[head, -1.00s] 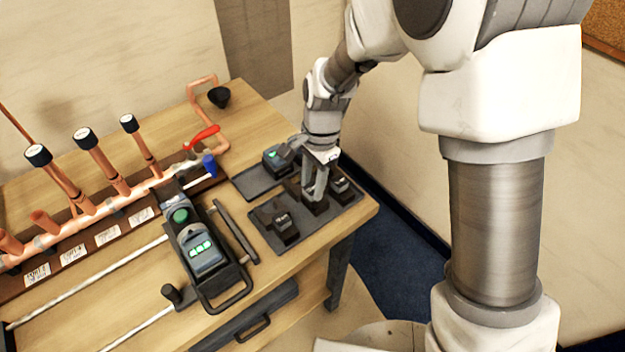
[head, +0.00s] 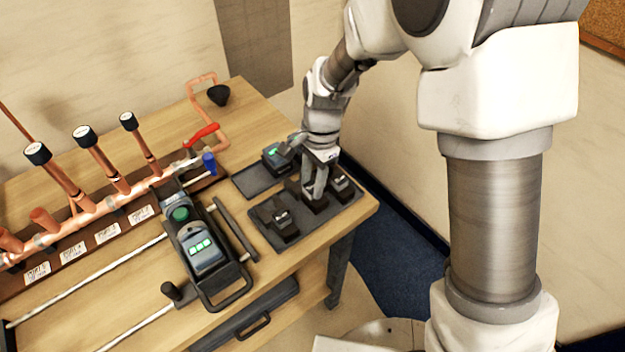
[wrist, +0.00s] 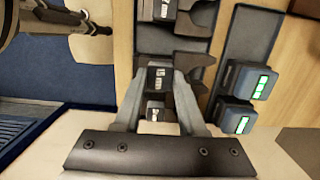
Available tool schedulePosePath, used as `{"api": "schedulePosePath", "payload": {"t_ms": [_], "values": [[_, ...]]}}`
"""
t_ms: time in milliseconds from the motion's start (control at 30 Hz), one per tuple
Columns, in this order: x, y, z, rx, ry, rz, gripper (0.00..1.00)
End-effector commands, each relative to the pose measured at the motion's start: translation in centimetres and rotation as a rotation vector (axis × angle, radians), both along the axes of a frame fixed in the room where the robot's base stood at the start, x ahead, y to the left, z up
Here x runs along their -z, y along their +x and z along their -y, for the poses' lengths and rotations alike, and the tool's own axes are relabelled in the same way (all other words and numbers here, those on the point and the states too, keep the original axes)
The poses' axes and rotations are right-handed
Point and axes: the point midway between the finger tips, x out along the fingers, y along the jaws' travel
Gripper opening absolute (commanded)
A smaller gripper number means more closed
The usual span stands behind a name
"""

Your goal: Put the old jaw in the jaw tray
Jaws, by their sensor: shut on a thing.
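My gripper (head: 316,188) points down over the dark jaw tray (head: 318,224) at the table's right end. It is shut on a dark jaw (head: 313,204), which is low at the tray, between other jaws. In the wrist view my fingers (wrist: 163,78) close around a dark block with a white label (wrist: 157,77). I cannot read the label or tell whether the jaw touches the tray floor. Another dark jaw (head: 281,222) sits in the tray to the left, and one (head: 341,184) to the right, partly behind my gripper.
The copper manifold (head: 105,218) runs along the left.

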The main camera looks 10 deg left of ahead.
Motion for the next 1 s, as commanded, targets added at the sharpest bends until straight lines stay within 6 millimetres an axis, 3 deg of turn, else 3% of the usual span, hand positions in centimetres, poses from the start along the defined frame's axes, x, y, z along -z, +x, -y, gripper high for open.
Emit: {"api": "schedulePosePath", "payload": {"t_ms": [1000], "values": [[1.5, 0.0, 0.0, 0.0, 0.002, 0.001, 0.0]]}}
